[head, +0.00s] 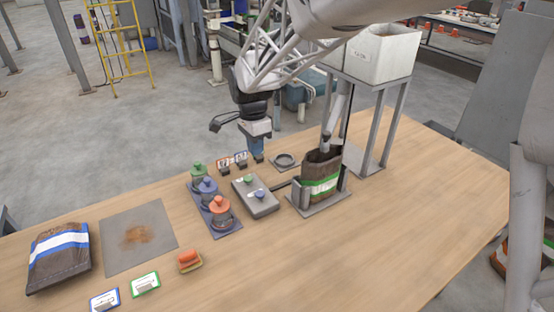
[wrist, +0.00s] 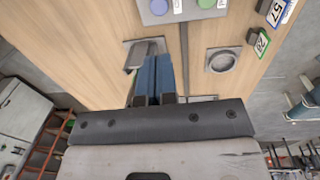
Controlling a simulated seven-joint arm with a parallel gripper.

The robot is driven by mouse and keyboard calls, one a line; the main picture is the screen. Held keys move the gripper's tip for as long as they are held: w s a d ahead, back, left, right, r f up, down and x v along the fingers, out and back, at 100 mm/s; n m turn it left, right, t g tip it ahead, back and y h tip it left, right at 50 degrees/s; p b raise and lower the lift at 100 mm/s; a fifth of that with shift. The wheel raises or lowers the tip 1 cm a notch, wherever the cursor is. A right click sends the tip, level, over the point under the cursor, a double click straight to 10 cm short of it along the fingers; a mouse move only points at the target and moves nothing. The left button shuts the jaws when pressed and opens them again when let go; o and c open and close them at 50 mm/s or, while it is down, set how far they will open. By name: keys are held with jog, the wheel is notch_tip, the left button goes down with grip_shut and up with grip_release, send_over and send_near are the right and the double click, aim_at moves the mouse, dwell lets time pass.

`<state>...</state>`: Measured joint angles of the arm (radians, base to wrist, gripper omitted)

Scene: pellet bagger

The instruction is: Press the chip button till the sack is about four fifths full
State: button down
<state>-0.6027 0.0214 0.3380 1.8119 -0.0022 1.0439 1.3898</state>
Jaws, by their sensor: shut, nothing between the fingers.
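A grey button box (head: 263,203) lies mid-table with a green button (head: 248,180) and a blue-purple button (head: 258,194). The box also shows at the top of the wrist view (wrist: 182,14). I cannot read which button is for chip. A brown sack (head: 321,186) with a green and white band stands upright in a grey holder, open at the top, below a spout (head: 327,141). Its inside is dark and its fill level cannot be told. My gripper (head: 258,158) is shut and empty, above the table behind the box, apart from both buttons. Its blue fingers (wrist: 160,80) show together.
White hoppers (head: 385,52) stand on a grey frame behind the sack. A tray holds knobbed pots (head: 208,188) left of the box. A round grey ring (head: 285,160) lies behind it. A blue-banded sack (head: 58,257) and a stained mat (head: 165,235) lie left. The right table is clear.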

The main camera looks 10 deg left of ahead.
aim_at(260, 193)
jog(key=shift+f, duration=0.1)
dwell(0.3)
jog(key=f, duration=1.3)
jog(key=shift+s+d+f, duration=0.3)
jog(key=shift+s+f, duration=0.05)
jog(key=shift+s, duration=0.05)
jog(key=shift+f, duration=0.1)
jog(key=shift+f, duration=0.9)
jog(key=shift+s+d+f, duration=0.1)
jog(key=shift+s+f, duration=0.05)
jog(key=shift+f, duration=0.05)
dwell(4.7)
